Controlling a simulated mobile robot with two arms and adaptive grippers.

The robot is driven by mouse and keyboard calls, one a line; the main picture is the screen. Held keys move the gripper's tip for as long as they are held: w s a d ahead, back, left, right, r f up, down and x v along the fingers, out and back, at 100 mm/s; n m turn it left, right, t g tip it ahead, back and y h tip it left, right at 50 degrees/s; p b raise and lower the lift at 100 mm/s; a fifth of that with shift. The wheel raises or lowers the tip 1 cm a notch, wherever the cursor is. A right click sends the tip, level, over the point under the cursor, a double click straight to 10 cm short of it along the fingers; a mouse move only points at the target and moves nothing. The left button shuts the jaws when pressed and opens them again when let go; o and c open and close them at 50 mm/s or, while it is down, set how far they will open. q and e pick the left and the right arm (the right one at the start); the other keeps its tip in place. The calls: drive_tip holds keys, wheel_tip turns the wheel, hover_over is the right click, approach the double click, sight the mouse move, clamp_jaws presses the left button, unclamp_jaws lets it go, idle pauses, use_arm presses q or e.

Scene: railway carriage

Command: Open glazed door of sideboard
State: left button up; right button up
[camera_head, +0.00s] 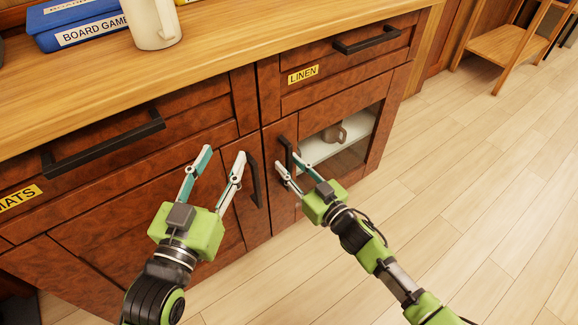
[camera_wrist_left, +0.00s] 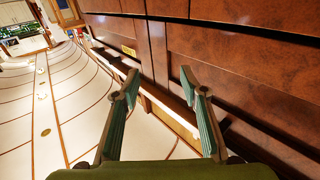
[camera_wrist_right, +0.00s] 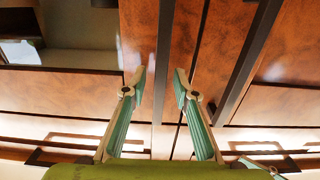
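The glazed door (camera_head: 346,162) of the reddish-brown sideboard is at the right and looks shut. My right gripper (camera_head: 290,164) is open at this handle, with a gap visible on each side of the bar; contact cannot be told. My left gripper (camera_head: 224,154) is open and empty before the wooden door to the left.
The neighbouring wooden door has its own dark handle (camera_head: 254,180) close to my left gripper. Drawers with bar handles (camera_head: 366,40) sit above. A pale mug (camera_head: 153,22) and blue game boxes (camera_head: 75,22) stand on the top (camera_head: 235,35). Floor (camera_head: 470,190) at right is clear.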

drive_tip(key=shift+w+a, duration=0.25)
drive_tip(key=shift+w, duration=0.1)
clamp_jaws()
drive_tip(key=shift+s, duration=0.1)
